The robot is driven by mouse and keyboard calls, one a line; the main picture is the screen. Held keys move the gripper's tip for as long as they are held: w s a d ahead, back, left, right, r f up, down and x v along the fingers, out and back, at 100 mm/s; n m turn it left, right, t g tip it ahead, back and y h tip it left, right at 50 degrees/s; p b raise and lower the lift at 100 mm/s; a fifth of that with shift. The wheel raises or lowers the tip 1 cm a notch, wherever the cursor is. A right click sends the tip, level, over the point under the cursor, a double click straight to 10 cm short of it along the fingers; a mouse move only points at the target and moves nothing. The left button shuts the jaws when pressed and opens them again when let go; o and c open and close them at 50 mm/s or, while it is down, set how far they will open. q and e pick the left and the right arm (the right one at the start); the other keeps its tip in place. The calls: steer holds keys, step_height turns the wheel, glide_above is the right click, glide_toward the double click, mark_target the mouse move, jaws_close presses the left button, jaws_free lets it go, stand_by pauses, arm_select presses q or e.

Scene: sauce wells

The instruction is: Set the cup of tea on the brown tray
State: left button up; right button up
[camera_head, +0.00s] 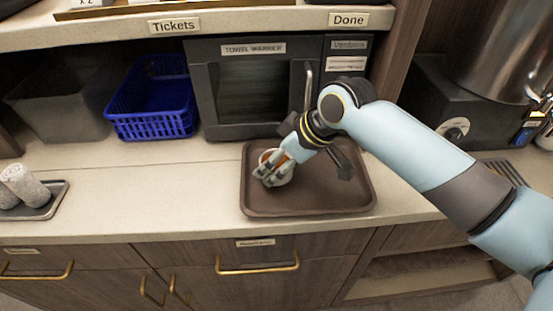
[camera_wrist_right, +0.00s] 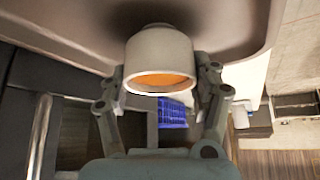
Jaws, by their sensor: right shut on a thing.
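The cup of tea (camera_head: 284,178) is white with orange-brown tea inside. It is over the left half of the brown tray (camera_head: 310,205) in the head view. My right gripper (camera_head: 273,172) is shut on the cup. In the right wrist view the cup (camera_wrist_right: 159,60) sits between the two fingers of the right gripper (camera_wrist_right: 160,88), with the tray (camera_wrist_right: 240,25) behind its base. The cup's base looks close to the tray; I cannot tell whether it touches. My left gripper is not in view.
A towel warmer (camera_head: 250,90) stands behind the tray. A blue basket (camera_head: 152,105) and a grey bin (camera_head: 60,105) are to its left. A small tray with rolled towels (camera_head: 25,185) lies at the far left. The counter (camera_head: 150,195) between is clear.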

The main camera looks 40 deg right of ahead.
steer(key=o, duration=1.3)
steer(key=shift+o, duration=0.2)
steer(key=v, duration=1.2)
steer(key=shift+p, duration=0.35)
steer(key=shift+r, duration=0.1)
